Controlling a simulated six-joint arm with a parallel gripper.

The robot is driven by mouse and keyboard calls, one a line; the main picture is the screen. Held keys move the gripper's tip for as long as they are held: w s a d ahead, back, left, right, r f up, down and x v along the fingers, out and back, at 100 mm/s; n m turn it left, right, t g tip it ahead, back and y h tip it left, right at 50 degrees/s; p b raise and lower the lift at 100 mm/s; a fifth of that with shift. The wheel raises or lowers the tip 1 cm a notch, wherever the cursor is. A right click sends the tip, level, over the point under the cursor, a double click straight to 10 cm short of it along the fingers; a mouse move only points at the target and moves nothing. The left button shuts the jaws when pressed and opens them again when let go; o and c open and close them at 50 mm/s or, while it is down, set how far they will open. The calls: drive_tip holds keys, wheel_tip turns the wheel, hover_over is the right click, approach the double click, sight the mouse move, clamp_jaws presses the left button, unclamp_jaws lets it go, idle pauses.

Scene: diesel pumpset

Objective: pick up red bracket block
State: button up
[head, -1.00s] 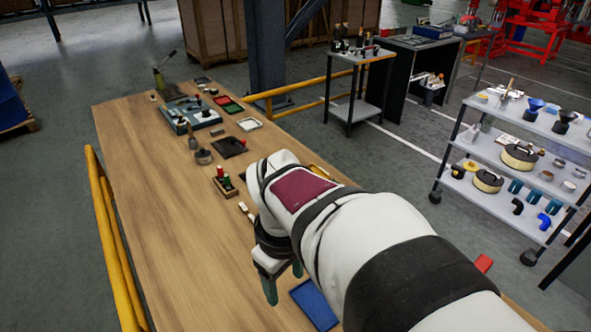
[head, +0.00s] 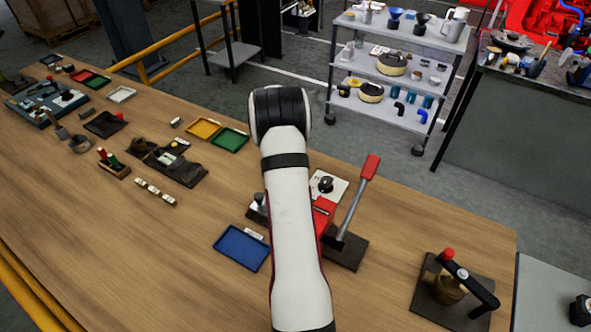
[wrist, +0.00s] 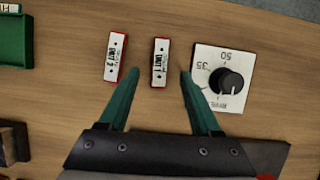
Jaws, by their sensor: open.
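In the wrist view, two small red blocks with white, black-lettered labels lie on the wooden table. The left red block (wrist: 115,57) is slightly tilted, and the right red block (wrist: 160,62) is nearly straight. I cannot tell which one is the bracket block. My gripper (wrist: 160,74) has two green fingers spread apart, with nothing held. The right block lies in line with the gap between the fingertips; the left block is outside the left finger. In the head view my arm hides the gripper and both blocks.
A white dial plate with a black knob (wrist: 231,83) lies just right of the right finger. A green tray (wrist: 15,40) is at the upper left. In the head view, a red-handled lever (head: 357,198) and a blue tray (head: 241,247) flank my arm.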

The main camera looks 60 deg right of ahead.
drive_tip(key=x, duration=0.4)
drive_tip(key=shift+a, duration=0.1)
clamp_jaws()
